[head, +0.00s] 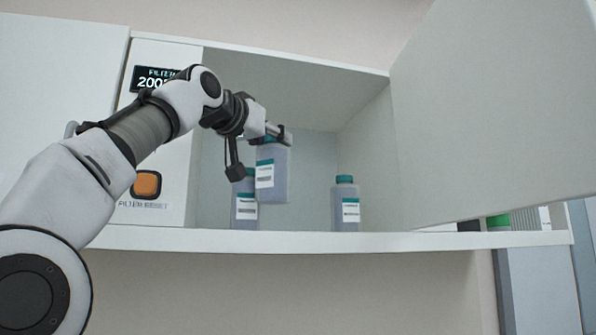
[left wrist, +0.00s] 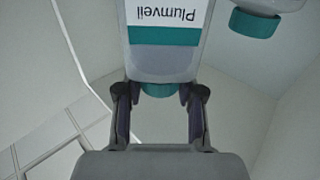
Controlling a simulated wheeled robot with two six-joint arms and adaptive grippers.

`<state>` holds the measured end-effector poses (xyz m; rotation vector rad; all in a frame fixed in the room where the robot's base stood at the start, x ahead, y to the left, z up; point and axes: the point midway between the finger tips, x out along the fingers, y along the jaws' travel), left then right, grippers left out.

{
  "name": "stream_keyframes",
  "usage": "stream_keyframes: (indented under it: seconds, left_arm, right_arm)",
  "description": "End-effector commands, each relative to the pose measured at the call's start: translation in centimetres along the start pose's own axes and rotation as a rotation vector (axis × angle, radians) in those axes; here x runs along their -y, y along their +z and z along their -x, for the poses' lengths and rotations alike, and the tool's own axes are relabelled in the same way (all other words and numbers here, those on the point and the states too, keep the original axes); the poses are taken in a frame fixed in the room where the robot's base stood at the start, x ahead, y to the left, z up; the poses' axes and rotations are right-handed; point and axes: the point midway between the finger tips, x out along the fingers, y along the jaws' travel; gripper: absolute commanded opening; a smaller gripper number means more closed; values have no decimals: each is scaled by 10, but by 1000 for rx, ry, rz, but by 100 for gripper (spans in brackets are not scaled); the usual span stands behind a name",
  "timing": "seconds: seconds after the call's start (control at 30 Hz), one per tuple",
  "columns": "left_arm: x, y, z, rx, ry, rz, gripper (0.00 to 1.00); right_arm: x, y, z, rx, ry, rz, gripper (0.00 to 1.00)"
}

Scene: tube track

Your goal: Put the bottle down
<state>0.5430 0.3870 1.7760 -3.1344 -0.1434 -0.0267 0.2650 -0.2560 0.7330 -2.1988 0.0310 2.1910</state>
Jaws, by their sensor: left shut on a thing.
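My left gripper (head: 280,135) is shut on the cap end of a translucent grey bottle (head: 280,183) with a teal cap and a white label. The bottle hangs upright inside the open cabinet, its base above the shelf board (head: 330,242). In the left wrist view my left gripper (left wrist: 160,95) has a finger on each side of the teal cap, and the bottle (left wrist: 165,68) shows a label reading "Plumveil". My right gripper is in neither view.
A similar bottle (head: 244,221) stands on the shelf, partly behind the held one. Another bottle (head: 345,205) stands to the right, with bare shelf between. A cabinet door (head: 490,110) hangs open at the right. A panel with an orange button (head: 146,185) borders the left.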

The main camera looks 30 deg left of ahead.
Motion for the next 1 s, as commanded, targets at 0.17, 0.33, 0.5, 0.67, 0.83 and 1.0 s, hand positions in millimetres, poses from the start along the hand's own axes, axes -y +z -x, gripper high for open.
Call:
stream_keyframes:
  seconds: [0.17, 0.33, 0.5, 0.67, 0.83, 1.0]
  left_arm:
    - [-4, -3, -40, 6, 1, 0, 0]
    - [-6, 2, -69, 3, 0, 0, 0]
    - [-8, 6, -92, 3, -1, 0, 0]
    - [-8, 44, -90, 1, -2, 2, 0]
    - [-8, 46, -89, -1, -2, 1, 0]
    - [-8, 49, -89, 0, -2, 1, 0]
  right_arm:
    - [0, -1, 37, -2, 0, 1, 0]
    - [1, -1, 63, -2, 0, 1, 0]
    - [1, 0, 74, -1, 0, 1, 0]
    - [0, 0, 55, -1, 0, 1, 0]
    - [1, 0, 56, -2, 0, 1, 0]
    - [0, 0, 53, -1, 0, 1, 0]
